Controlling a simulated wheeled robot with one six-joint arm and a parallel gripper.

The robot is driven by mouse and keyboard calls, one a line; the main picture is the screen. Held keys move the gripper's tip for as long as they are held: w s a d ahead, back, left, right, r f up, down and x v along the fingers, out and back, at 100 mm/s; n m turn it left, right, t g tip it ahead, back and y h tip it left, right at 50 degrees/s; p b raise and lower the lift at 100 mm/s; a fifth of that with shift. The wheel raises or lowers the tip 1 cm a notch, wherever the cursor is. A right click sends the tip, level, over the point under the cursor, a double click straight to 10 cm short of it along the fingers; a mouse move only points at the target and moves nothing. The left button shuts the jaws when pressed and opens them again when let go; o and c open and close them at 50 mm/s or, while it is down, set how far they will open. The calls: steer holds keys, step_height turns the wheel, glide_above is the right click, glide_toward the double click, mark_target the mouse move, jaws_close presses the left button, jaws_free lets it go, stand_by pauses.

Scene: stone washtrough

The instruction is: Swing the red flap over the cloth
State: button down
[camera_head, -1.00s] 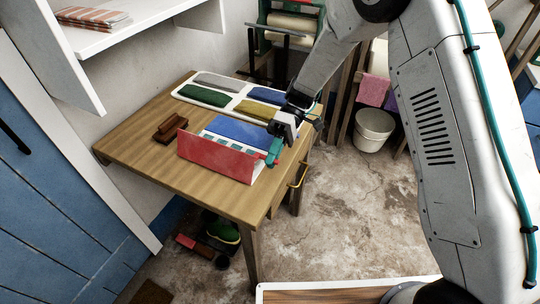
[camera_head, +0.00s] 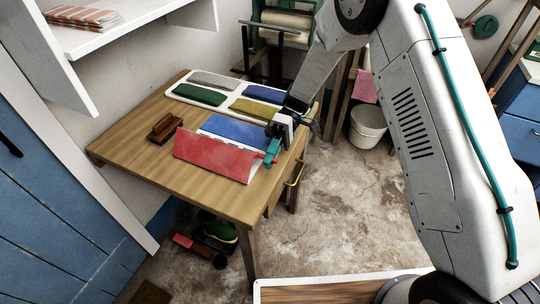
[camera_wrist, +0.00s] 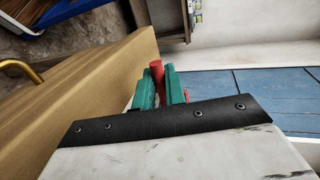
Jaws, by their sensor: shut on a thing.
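The red flap (camera_head: 215,156) stands tilted along the front of a folder-like board on the wooden table, leaning back toward the blue panel (camera_head: 238,131). The cloth is hidden behind the flap in the head view. My gripper (camera_head: 271,154) is at the flap's right end, its teal fingers shut on it. In the wrist view my gripper (camera_wrist: 159,78) holds a red rod-like part (camera_wrist: 157,74) between its teal fingers; most of the flap is hidden there.
The wooden table (camera_head: 135,148) carries a brown wooden block (camera_head: 165,128) at left and a white tray (camera_head: 222,106) with several coloured cloths behind. A brass handle (camera_head: 296,174) sticks out at the table's right side. A white bucket (camera_head: 367,126) stands on the floor.

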steer(key=c, duration=1.5)
jaws_free()
steer(key=shift+f, duration=0.2)
steer(key=shift+o, duration=0.2)
steer(key=shift+r, duration=0.15)
steer(key=shift+r, duration=0.25)
step_height(320, 180, up, 3)
steer(key=shift+f, duration=0.15)
steer(key=s+d, duration=0.2)
steer(key=s, duration=0.5)
steer(key=s+d+r, duration=0.1)
steer(key=s+d, duration=0.2)
steer(key=s, duration=0.5)
steer(key=shift+r, duration=0.3)
steer(key=shift+s, duration=0.1)
